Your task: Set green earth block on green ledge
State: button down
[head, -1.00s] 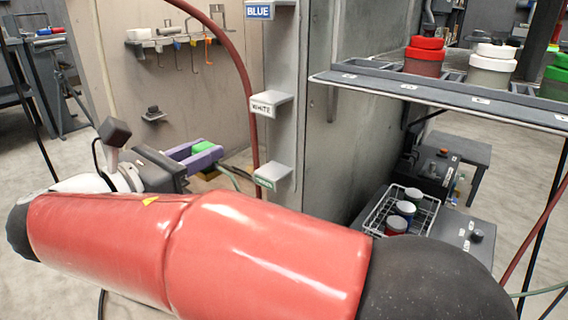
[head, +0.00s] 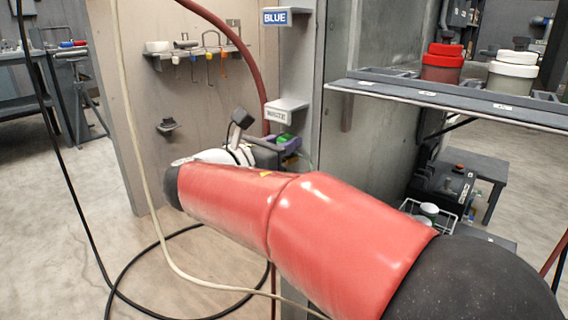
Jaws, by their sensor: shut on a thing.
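The green earth block (head: 284,138) shows as a small patch of green between the purple fingers of my gripper (head: 288,144). My gripper is shut on it, just below the white ledge (head: 288,105) in the picture. My red arm hides part of the gripper and whatever is below it. The blue ledge (head: 277,15) is higher on the same grey post. The green ledge is not visible now; the arm and gripper cover that lower part of the post.
A shelf (head: 450,98) at right carries a red-lidded jar (head: 442,68) and a white-lidded jar (head: 511,77). A wire basket (head: 445,219) with a jar stands low at right. A tool rack (head: 190,50) is on the back panel. Cables hang at left.

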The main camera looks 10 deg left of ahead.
jog(key=f, duration=0.2)
jog(key=f+b, duration=0.1)
jog(key=f, duration=0.1)
jog(key=shift+w+d, duration=0.1)
jog(key=shift+w, duration=0.1)
jog(key=shift+f, duration=0.15)
jog(key=c, duration=1.2)
grip_release()
jog(key=shift+o, duration=0.2)
